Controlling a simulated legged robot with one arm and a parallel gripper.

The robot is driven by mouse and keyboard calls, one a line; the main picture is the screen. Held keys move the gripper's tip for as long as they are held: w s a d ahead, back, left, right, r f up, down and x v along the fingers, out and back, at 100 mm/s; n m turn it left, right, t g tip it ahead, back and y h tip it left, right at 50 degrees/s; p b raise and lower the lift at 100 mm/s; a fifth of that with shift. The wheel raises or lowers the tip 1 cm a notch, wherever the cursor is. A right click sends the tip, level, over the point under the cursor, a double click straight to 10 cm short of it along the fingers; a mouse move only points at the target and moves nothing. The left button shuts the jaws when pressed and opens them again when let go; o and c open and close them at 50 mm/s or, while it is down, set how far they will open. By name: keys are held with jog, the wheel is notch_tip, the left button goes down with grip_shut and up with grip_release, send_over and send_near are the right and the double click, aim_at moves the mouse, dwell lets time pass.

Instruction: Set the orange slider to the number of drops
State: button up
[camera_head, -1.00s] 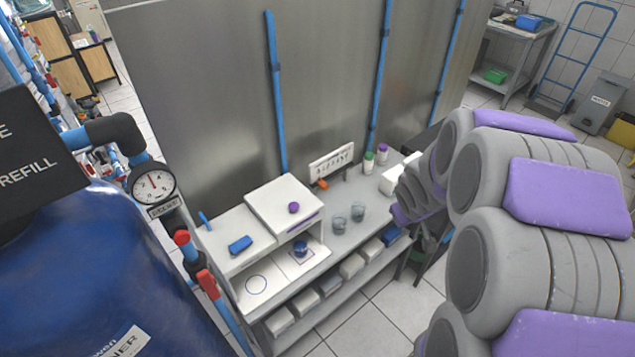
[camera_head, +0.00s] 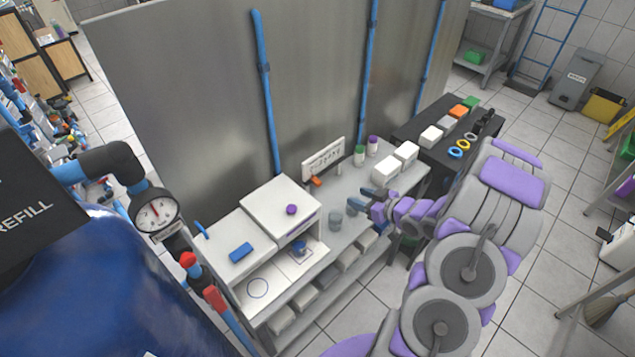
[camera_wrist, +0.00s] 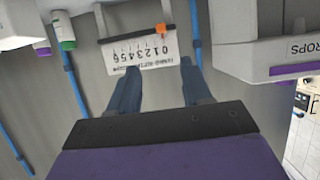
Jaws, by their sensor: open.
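The orange slider (camera_head: 317,181) sits low in front of a white number board (camera_head: 323,160) at the back of the bench. In the wrist view the slider (camera_wrist: 160,29) is on a dark rail beside the number board (camera_wrist: 145,55), near the board's right end, towards the white box. That view is turned upside down and the exact number under the slider cannot be told. My gripper (camera_wrist: 160,68) is open and empty, its fingers pointing at the board, apart from the slider. In the head view my gripper (camera_head: 362,203) is right of the slider, above the bench.
Green- and purple-capped bottles (camera_head: 359,156) and white boxes (camera_head: 386,170) stand to the right. The metal wall (camera_head: 190,110) is close behind.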

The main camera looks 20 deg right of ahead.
aim_at(321, 184)
jog(key=b+x, duration=0.1)
jog(key=x, duration=1.6)
jog(key=shift+w+a+f, duration=0.1)
jog(key=shift+w+a, duration=0.05)
grip_shut()
